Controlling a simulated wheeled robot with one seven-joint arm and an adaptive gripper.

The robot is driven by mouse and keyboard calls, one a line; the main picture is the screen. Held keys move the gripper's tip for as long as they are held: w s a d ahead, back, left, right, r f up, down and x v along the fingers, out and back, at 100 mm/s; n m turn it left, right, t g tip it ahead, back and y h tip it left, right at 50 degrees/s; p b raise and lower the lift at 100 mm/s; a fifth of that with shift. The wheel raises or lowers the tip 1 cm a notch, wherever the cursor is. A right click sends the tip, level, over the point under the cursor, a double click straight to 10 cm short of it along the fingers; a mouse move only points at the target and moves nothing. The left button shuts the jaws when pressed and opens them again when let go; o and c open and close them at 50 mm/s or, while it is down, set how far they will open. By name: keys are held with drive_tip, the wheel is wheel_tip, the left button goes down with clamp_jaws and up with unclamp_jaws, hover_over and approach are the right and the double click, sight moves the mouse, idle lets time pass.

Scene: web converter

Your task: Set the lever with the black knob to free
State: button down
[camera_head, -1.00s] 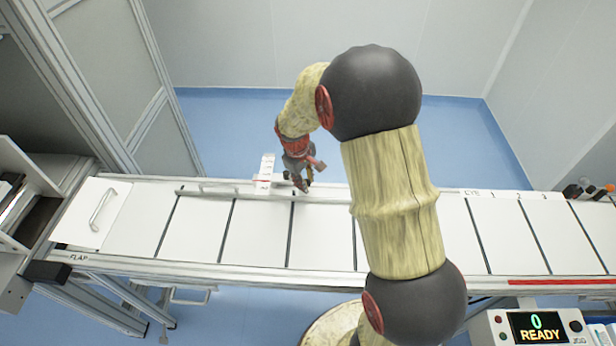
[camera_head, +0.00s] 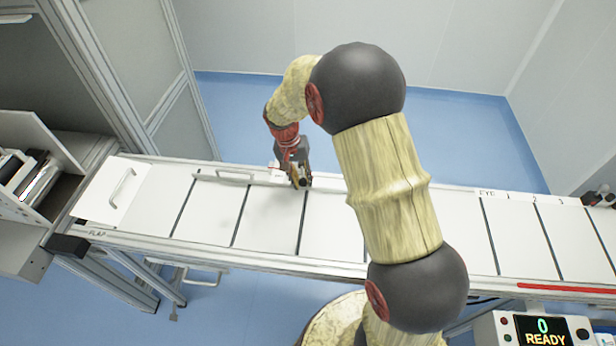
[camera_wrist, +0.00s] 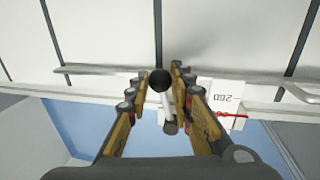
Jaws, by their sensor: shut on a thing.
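The lever's round black knob (camera_wrist: 159,79) shows in the wrist view on a pale shaft (camera_wrist: 168,108). My gripper (camera_wrist: 160,72) has its two fingers on either side of the knob and is shut on it. No "free" marking is readable.
The white panelled table (camera_head: 270,225) is clear near my gripper. A thin rail (camera_head: 225,175) runs along its far edge. A flap with a handle (camera_head: 122,187) is at the left end. A display reading "0 READY" (camera_head: 542,330) is at lower right.

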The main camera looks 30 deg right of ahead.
drive_tip(key=shift+w+a+m+p, duration=0.4)
drive_tip(key=shift+a+m, duration=0.3)
drive_tip(key=shift+m, duration=0.5)
drive_tip(key=shift+w, duration=0.1)
drive_tip(key=c, duration=1.5)
unclamp_jaws()
drive_tip(key=shift+c, duration=0.2)
drive_tip(key=shift+r, duration=0.1)
wheel_tip(320, 180, up, 12)
drive_tip(key=w+a, duration=0.1)
drive_tip(key=shift+w+a+f, duration=0.2)
drive_tip(key=shift+w+a, duration=0.15)
